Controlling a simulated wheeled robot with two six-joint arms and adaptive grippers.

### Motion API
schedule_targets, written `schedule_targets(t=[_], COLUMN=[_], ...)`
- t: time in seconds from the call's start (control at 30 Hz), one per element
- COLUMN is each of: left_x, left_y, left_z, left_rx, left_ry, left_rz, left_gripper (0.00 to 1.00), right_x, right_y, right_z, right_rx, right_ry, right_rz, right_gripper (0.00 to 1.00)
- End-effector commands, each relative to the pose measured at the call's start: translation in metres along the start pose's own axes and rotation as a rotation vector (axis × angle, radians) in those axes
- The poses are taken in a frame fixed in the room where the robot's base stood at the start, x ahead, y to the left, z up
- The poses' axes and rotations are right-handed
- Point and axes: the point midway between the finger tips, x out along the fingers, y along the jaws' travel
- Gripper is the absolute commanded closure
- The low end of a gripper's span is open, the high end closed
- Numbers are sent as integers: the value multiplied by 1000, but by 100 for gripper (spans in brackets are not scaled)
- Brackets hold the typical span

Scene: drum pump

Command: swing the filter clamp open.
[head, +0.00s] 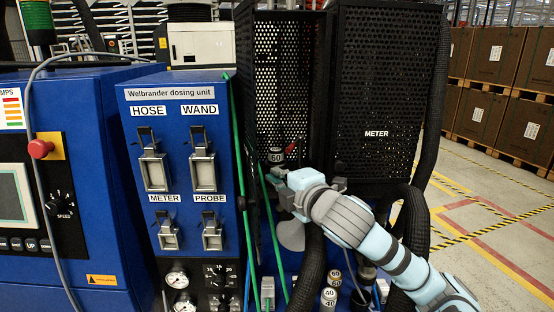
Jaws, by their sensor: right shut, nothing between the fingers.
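My right arm comes in from the lower right, and its gripper (280,178) is shut and empty at the foot of the black perforated cage. Just above the fingers is a dark cylinder with a pale band marked 60 (277,156), with a small red part (291,148) at its upper right. Whether this red part belongs to the filter clamp I cannot tell; no part is labelled as the clamp. The gripper and wrist hide what lies directly behind them. A grey conical part (290,236) shows below the gripper. My left gripper is not in view.
The open black mesh cage (270,80) and its METER door (385,100) stand above my right arm. Thick black hoses (413,235) run beside it. The blue dosing unit (135,115) with several latches is left. Small marked cylinders (329,297) stand below. Floor at right is clear.

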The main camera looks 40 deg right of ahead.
Motion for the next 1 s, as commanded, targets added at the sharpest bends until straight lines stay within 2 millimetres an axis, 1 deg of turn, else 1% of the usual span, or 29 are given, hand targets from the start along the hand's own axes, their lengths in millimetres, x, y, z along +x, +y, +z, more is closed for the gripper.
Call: schedule_targets(t=[0.03, 0.07, 0.17, 0.23, 0.37, 0.6, 0.63, 0.7, 0.8, 1.0], left_x=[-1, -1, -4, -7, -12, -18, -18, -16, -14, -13], left_y=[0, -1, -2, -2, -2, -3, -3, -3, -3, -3], left_z=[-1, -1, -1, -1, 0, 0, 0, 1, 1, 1], left_rx=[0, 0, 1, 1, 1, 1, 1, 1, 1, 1], left_ry=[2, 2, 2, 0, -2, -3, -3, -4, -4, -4], left_rz=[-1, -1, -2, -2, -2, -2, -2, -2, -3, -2], left_gripper=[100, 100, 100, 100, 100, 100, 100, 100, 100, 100], right_x=[-2, -1, 7, 17, 44, 97, 98, 88, 79, 72], right_y=[15, 20, 24, 24, 25, 26, 26, 25, 24, 25], right_z=[3, 4, 4, 3, 2, 2, 5, 18, 28, 34], right_rx=[-33, -45, -49, -46, -43, -45, -50, -59, -55, -50], right_ry=[-3, -3, -2, -1, 0, 0, -2, -6, -5, -1], right_rz=[29, 38, 44, 41, 40, 39, 40, 41, 40, 40], right_gripper=[100, 100, 100, 100, 100, 100, 100, 100, 100, 100])
